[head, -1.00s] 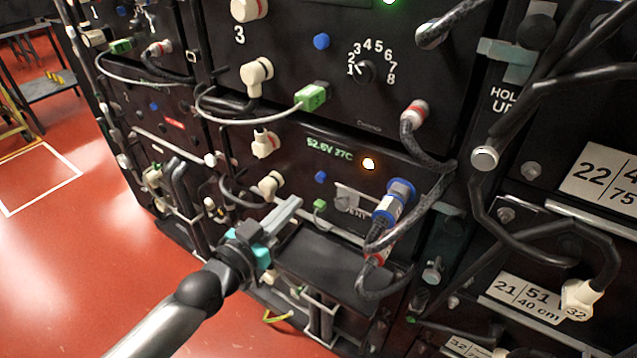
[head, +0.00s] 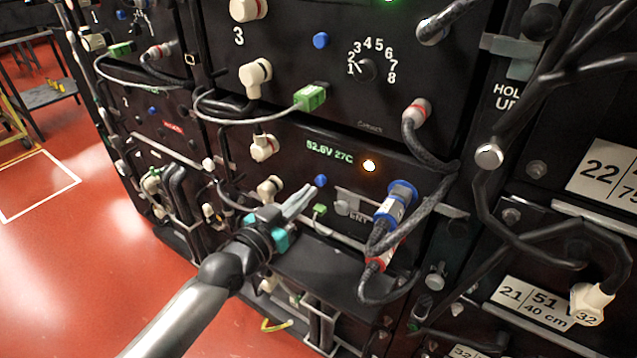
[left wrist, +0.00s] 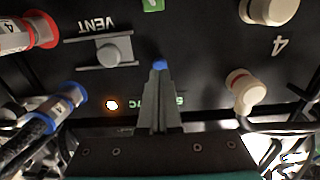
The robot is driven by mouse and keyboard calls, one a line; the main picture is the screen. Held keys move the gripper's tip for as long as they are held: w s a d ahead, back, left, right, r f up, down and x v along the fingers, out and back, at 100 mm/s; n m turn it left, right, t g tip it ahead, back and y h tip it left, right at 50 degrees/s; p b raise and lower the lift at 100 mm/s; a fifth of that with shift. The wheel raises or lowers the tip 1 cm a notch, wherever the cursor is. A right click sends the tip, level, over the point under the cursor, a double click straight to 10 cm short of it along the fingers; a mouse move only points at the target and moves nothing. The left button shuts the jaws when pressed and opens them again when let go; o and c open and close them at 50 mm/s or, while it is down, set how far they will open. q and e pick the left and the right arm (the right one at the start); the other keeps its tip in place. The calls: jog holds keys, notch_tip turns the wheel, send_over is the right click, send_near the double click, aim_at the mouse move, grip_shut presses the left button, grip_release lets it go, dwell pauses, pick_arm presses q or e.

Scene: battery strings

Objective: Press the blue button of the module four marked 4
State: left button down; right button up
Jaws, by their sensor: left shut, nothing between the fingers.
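Module four is the lower black panel (head: 290,150) with a green readout and a lit orange lamp (head: 369,165). Its marking 4 (left wrist: 279,45) shows upside down in the left wrist view. Its small blue button (head: 321,180) also shows in the left wrist view (left wrist: 159,65), partly hidden behind my fingertips. My left gripper (head: 311,189) is shut and empty, and its tips (left wrist: 158,72) point at the button, very close. I cannot tell whether they touch it. My right gripper is not in view.
Module three above has its own blue button (head: 321,40) and a dial (head: 366,70). A blue-collared cable plug (head: 394,204) and a VENT lever (left wrist: 108,53) lie to one side of the button. White connectors (head: 268,188) and a green plug (head: 320,210) are close by.

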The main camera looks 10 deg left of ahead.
pick_arm(q)
jog(key=shift+b+x, duration=0.3)
jog(key=shift+x, duration=1.05)
jog(key=shift+p+v, duration=0.7)
jog(key=shift+v, duration=0.65)
jog(key=shift+p+v, duration=1.05)
jog(key=shift+v, duration=1.6)
